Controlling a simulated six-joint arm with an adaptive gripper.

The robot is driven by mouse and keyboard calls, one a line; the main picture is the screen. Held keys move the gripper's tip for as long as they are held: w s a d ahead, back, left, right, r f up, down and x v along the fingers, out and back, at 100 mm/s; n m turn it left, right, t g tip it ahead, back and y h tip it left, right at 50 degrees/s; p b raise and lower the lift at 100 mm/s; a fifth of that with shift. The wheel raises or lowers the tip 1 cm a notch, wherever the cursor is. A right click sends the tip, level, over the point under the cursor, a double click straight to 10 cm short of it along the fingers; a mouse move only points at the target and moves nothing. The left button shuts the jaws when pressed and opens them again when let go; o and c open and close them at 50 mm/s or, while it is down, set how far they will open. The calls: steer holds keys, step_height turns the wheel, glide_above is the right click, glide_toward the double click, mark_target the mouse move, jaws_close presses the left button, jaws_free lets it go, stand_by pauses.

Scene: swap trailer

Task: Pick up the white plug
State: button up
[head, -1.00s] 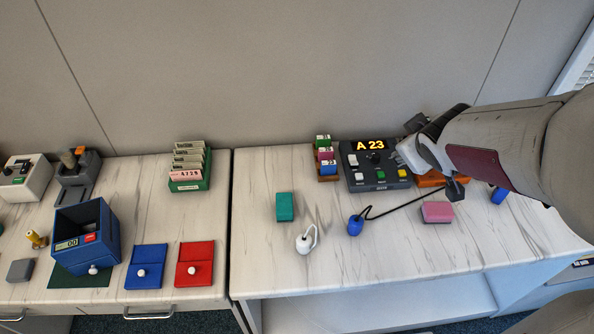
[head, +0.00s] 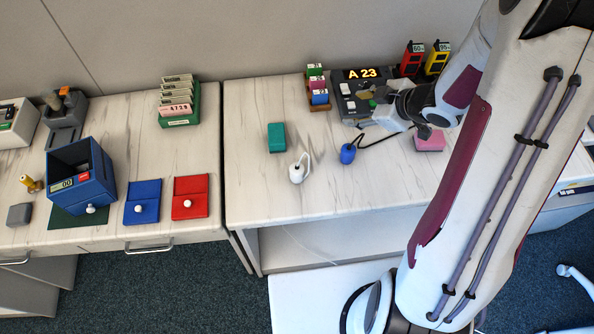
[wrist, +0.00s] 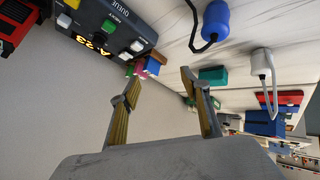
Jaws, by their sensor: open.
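The white plug (head: 297,172) lies on the right-hand marbled worktop (head: 265,195) near its front, with a white cord looped at it. It also shows at the right of the wrist view (wrist: 261,64). My gripper (head: 380,117) is open and empty, in front of the queue panel, to the right of the plug and apart from it. The wrist view shows its two spread fingers (wrist: 160,82) with nothing between them. The arm hides part of the worktop's right side.
A blue plug (head: 347,153) with a black cord lies between the white plug and my gripper. A teal block (head: 276,137) lies behind the white plug, and a pink block (head: 430,142) to the right. The queue panel (head: 345,103) stands behind. Worktop left of the white plug is clear.

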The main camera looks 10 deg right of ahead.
mark_target(297, 168)
steer(key=s+a+f+n+g+y, duration=0.1)
steer(key=s+a+f+y, duration=0.1)
steer(key=s+a+f+g+y, duration=0.1)
steer(key=s+a+f+y, duration=0.1)
steer(key=s+a+f, duration=0.1)
steer(key=shift+a+f+n, duration=0.15)
steer(key=shift+f+n, duration=0.1)
steer(key=shift+n, duration=0.15)
steer(key=s+a+y, duration=0.1)
steer(key=s, duration=0.1)
steer(key=s+a+g+y, duration=0.1)
steer(key=s, duration=0.1)
steer(key=s+a+f+y, duration=0.1)
steer(key=s+a+y, duration=0.1)
steer(key=shift+f+n+g, duration=0.1)
steer(key=shift+n+g, duration=0.2)
steer(key=shift+n, duration=0.1)
steer(key=shift+s+a+y, duration=0.1)
steer(key=shift+s+y, duration=0.2)
steer(key=shift+a, duration=0.15)
steer(key=shift+x, duration=1.2)
steer(key=shift+x, duration=2.6)
steer(key=shift+s, duration=0.15)
